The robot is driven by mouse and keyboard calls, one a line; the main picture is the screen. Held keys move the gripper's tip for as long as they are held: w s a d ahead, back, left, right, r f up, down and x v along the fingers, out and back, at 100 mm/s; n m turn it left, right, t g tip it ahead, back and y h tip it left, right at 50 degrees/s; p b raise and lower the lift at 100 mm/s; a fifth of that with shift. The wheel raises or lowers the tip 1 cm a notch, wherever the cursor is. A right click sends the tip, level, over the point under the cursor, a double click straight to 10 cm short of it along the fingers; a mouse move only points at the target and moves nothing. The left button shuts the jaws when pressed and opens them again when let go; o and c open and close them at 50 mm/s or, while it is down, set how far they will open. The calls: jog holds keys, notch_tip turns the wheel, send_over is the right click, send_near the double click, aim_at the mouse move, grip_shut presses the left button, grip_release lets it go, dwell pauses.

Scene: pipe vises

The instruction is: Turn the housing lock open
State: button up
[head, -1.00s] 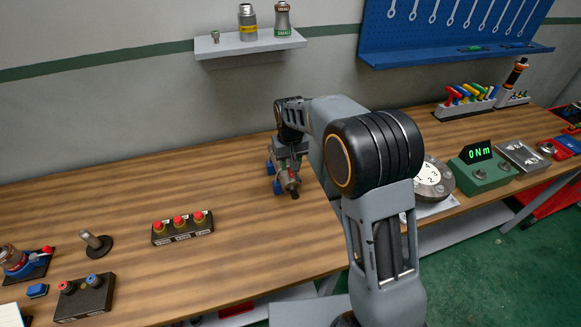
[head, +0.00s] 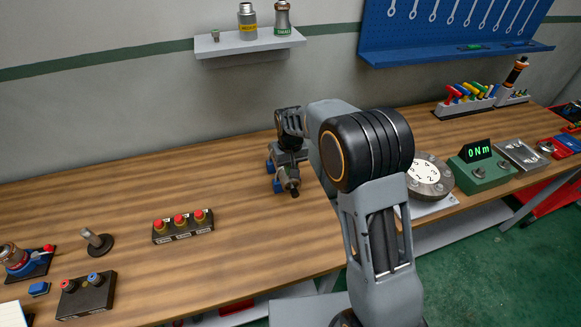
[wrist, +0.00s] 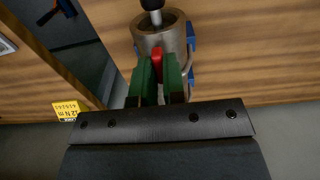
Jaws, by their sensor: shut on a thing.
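In the wrist view a grey metal cylindrical housing (wrist: 143,42) stands at the top centre, with a dark round opening and a black and grey stem (wrist: 152,5) at it. A small red lock piece (wrist: 157,57) shows at its near side. My gripper (wrist: 157,72) has green fingers shut on this red piece; the fingers hide most of it. Blue vise jaws (wrist: 191,37) sit along the right of the housing. In the head view the blue jaws (head: 278,186) and the housing (head: 291,182) show at the end of my arm, small and partly hidden.
A button box (head: 183,227) with red buttons stands to the left on the wooden bench. A numbered dial (head: 424,172) and a green torque display (head: 482,170) reading 0 Nm stand to the right. A wall shelf (head: 250,45) is behind.

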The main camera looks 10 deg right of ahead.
grip_shut()
jog(key=n+b, duration=0.1)
jog(key=n, duration=0.3)
jog(key=shift+n, duration=0.3)
jog(key=n+b, duration=0.1)
jog(key=n, duration=0.3)
jog(key=shift+n, duration=0.3)
jog(key=n, duration=0.4)
jog(key=shift+n, duration=0.3)
jog(key=shift+n+b, duration=0.35)
jog(key=shift+n, duration=1.75)
jog(key=o, duration=0.6)
grip_release()
notch_tip(320, 180, up, 14)
jog(key=shift+b, duration=0.4)
